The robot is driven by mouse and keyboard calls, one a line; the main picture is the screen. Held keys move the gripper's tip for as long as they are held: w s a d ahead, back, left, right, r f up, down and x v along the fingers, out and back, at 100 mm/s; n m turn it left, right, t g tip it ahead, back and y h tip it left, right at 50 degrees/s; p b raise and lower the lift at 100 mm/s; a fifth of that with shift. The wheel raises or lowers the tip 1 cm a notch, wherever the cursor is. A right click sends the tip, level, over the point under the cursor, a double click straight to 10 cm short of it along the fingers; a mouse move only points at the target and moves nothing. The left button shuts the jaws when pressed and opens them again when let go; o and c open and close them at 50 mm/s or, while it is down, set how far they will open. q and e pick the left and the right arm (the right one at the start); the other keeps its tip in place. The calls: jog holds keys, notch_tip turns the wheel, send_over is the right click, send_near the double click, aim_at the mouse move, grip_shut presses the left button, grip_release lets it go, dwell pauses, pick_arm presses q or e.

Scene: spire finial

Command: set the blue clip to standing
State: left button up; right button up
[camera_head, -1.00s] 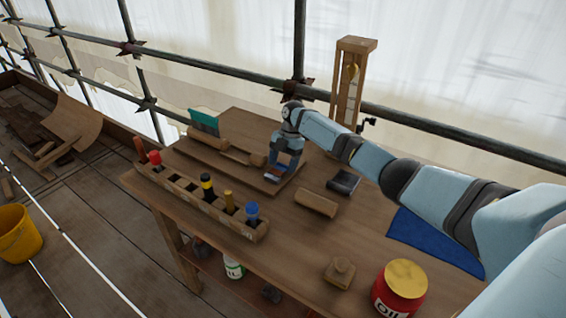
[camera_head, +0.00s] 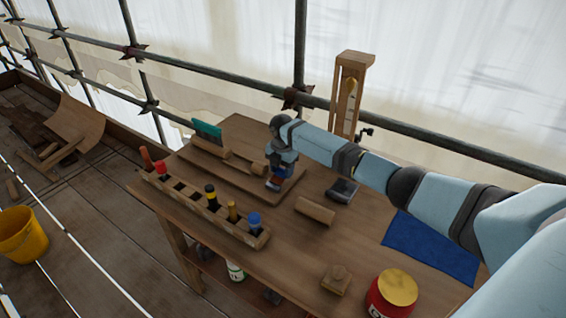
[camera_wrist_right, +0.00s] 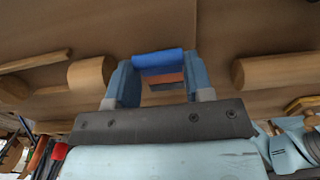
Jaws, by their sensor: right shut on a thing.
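The blue clip (camera_wrist_right: 160,62) is a short, rounded blue bar across the fingertips of my right gripper in the right wrist view. My right gripper (camera_head: 278,178) is shut on it, with one finger at each end. A reddish-brown part (camera_wrist_right: 165,81) shows between the fingers behind the blue bar; I cannot tell whether it belongs to the clip. In the head view the gripper is low over the front edge of a wooden board (camera_head: 225,170) on the workbench, and the clip is mostly hidden. I cannot tell whether the clip touches the board. My left gripper is not in view.
A wooden tool rack (camera_head: 195,205) lines the bench's left edge. Half-round wood (camera_head: 315,210) and a dark block (camera_head: 342,190) lie right of the gripper. A blue mat (camera_head: 430,247), a red tin (camera_head: 392,295) and a wooden stand (camera_head: 352,95) are farther off.

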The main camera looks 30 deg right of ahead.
aim_at(282, 173)
jog(key=shift+s+a+r+h+p, duration=0.1)
jog(key=shift+a+r+h+p, duration=0.05)
jog(key=shift+r+h+p, duration=0.4)
jog(key=t+h+p, duration=0.1)
jog(key=p, duration=0.1)
jog(key=a+h+p, duration=0.1)
jog(key=h+p, duration=0.1)
jog(key=a+r+t+h+p, duration=0.1)
jog(key=p, duration=0.1)
jog(key=shift+s+r+t+h, duration=0.1)
jog(key=shift+s+t+h, duration=0.2)
jog(key=shift+s+h, duration=0.1)
jog(key=shift+a+h+p, duration=0.25)
jog(key=shift+h+p, duration=0.1)
jog(key=shift+p, duration=0.2)
jog(key=shift+s+a+t+h+p, duration=0.2)
jog(key=shift+t+h+p, duration=0.1)
jog(key=shift+h, duration=0.2)
jog(key=shift+a+t+h+p, duration=0.3)
jog(key=shift+a+h+p, duration=0.05)
jog(key=shift+h, duration=0.35)
jog(key=shift+s+a+t+h, duration=0.2)
jog(key=shift+a+t+h, duration=0.1)
jog(key=shift+h, duration=0.4)
jog(key=shift+s+a+t+h+p, duration=0.15)
jog(key=shift+a+t+h+p, duration=0.15)
jog(key=shift+h, duration=0.4)
jog(key=o, duration=0.9)
jog(key=shift+f, duration=0.2)
